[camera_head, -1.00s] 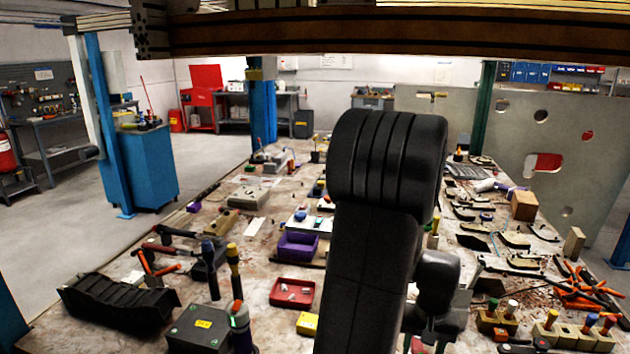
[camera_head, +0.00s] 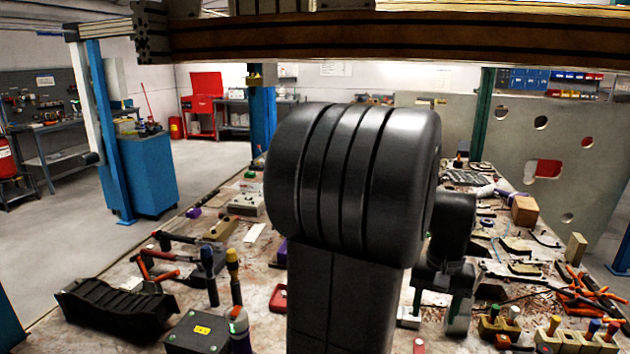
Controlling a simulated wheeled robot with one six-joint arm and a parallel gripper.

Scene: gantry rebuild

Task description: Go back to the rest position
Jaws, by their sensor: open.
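My arm (camera_head: 350,190) rises through the middle of the head view, dark and bulky, and hides the centre of the worktable. My gripper (camera_head: 435,308) hangs at the arm's right side, low over the table, pointing down. Its two fingers stand apart, and I see nothing held between them. The arm partly covers the gripper's left side. The worktable (camera_head: 145,258) is stained and crowded with tools.
A black ribbed part (camera_head: 115,308) and a dark box with a yellow label (camera_head: 196,334) lie at front left. Orange-handled pliers (camera_head: 585,290) and several coloured-topped pegs lie at front right. A wooden beam (camera_head: 400,36) crosses above.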

